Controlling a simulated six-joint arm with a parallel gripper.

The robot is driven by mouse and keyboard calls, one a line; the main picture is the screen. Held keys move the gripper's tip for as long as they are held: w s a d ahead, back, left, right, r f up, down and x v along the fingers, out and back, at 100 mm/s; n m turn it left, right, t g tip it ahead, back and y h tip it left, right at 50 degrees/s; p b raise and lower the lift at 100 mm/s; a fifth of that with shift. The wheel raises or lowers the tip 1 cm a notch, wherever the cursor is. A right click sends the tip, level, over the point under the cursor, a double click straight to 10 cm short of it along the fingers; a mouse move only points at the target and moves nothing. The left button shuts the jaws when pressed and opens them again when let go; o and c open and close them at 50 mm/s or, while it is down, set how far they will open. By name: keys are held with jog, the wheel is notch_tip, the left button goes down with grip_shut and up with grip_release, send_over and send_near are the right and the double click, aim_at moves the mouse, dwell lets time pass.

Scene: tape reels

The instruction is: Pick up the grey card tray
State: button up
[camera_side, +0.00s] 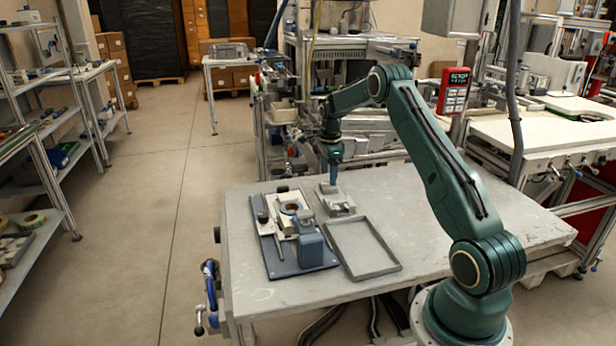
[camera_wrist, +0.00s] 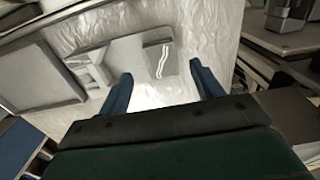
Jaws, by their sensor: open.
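My gripper (camera_side: 332,182) points down over the work table, its blue fingers close above a small grey tray-like piece (camera_side: 338,205) with raised parts. In the wrist view my gripper (camera_wrist: 161,74) has its fingers apart with nothing between them. The small grey piece (camera_wrist: 135,57) lies just beyond the fingertips there. A larger flat grey tray (camera_side: 375,269) with a low rim lies empty in front of it. This tray also shows at the left of the wrist view (camera_wrist: 40,78). I cannot tell for certain which of the two is the card tray.
A blue-grey base plate (camera_side: 287,268) with a fixture and a blue block (camera_side: 311,250) stands left of the flat tray. The table (camera_side: 450,225) is bare on the right. Machinery stands behind the table.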

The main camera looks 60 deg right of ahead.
aim_at(328, 185)
jog(key=shift+d+f, duration=0.1)
jog(key=shift+f, duration=2.05)
jog(key=c, duration=1.2)
jog(key=shift+r, duration=0.2)
notch_tip(328, 185, up, 20)
jog(key=shift+f, duration=0.15)
